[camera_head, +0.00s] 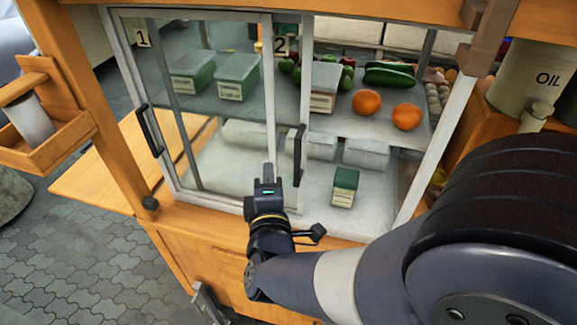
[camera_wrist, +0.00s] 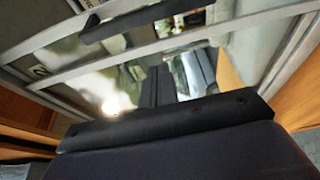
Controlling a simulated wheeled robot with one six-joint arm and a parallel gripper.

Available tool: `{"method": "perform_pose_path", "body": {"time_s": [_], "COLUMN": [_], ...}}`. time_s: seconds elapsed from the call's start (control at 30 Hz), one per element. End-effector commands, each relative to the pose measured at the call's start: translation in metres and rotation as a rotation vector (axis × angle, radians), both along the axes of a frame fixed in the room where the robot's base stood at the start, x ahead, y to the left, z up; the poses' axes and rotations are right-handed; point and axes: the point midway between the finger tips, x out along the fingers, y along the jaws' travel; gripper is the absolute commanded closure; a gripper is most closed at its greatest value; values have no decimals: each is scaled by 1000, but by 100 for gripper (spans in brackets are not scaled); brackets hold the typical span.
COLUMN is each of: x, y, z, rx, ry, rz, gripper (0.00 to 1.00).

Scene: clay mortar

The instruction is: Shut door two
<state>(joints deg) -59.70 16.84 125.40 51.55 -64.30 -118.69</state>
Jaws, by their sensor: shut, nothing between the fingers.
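Door two is a sliding glass door (camera_head: 284,100) with a "2" label and a grey frame. It stands slid left, mostly overlapping door one (camera_head: 210,130), and the right part of the case is open. Its dark upright handle (camera_head: 299,155) sits on its right stile. In the wrist view a dark handle (camera_wrist: 125,22) crosses the top, above a grey frame bar. My gripper (camera_head: 268,172) is shut and empty, in front of the glass, left of door two's handle and apart from it. Whether the fingertips touch the glass or frame I cannot tell.
Door one has its own dark handle (camera_head: 149,130) at the left. Inside the open right side are oranges (camera_head: 366,103), cucumbers (camera_head: 390,75) and a green box (camera_head: 344,186). An oil canister (camera_head: 530,80) stands at the right. A wooden bottle holder (camera_head: 45,115) juts out at the left.

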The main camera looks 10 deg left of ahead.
Motion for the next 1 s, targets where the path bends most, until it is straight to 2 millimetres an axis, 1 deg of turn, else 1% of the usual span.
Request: {"method": "perform_pose_path", "body": {"time_s": [0.03, 0.1, 0.13, 0.17, 0.2, 0.3, 0.43, 0.57, 0.87, 1.0], "x": [11, 24, 29, 30, 27, 26, 25, 24, 24, 23], "y": [1, 5, 6, 2, -6, -20, -30, -33, -33, -37], "z": [0, 1, 0, 1, 1, 1, 1, 0, 0, 0], "rx": [0, -1, -1, -1, -1, 0, 1, 1, 1, 0], "ry": [1, 1, 1, 1, 1, 1, 1, 0, 0, 0], "rz": [-6, -5, -5, -5, -4, -3, -2, 0, 0, -1], "gripper": [100, 100, 100, 100, 100, 100, 100, 100, 100, 100]}}
